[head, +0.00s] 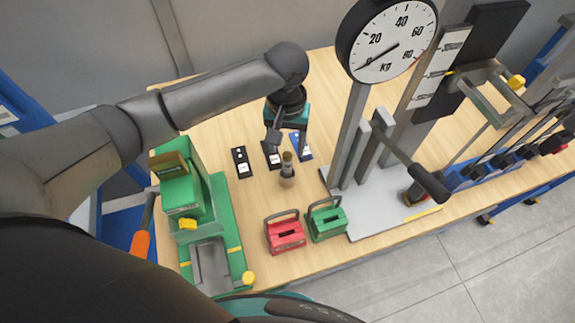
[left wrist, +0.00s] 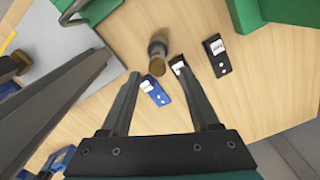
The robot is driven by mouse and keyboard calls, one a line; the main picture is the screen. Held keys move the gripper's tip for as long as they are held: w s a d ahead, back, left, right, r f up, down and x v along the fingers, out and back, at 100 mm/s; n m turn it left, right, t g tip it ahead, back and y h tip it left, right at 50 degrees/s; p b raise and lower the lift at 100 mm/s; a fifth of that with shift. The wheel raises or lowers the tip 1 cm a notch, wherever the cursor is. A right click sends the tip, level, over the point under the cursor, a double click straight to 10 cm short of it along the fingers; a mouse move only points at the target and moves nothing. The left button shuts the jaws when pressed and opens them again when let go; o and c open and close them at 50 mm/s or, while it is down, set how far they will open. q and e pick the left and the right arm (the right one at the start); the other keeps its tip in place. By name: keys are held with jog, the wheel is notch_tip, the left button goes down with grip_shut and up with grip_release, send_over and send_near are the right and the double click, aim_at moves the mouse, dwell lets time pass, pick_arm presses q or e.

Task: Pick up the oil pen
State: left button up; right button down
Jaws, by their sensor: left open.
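A small upright cylinder with a dark top and a tan lower part, which looks like the oil pen (head: 288,168), stands on the wooden table in the head view. In the left wrist view the oil pen (left wrist: 157,58) shows from above, near the line between the fingertips and a little beyond them. My left gripper (head: 287,147) is open and empty, pointing down just behind the pen. Its two fingers (left wrist: 156,78) spread wide in the left wrist view. I cannot tell whether they touch anything. My right gripper is not in view.
Two black tags (head: 242,162) and a blue tag (head: 300,146) lie close to the pen. A red box (head: 285,235) and a green box (head: 327,221) stand in front. A green machine (head: 215,225) is left; a dial scale (head: 390,40) on a grey base is right.

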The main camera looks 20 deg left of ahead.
aim_at(287, 162)
pick_arm(q)
jog(key=f, duration=0.2)
jog(key=s+f, duration=0.1)
jog(key=f, duration=0.1)
jog(key=shift+d+f, duration=0.2)
jog(key=shift+f, duration=0.6)
grip_shut()
jog(key=shift+r, duration=0.1)
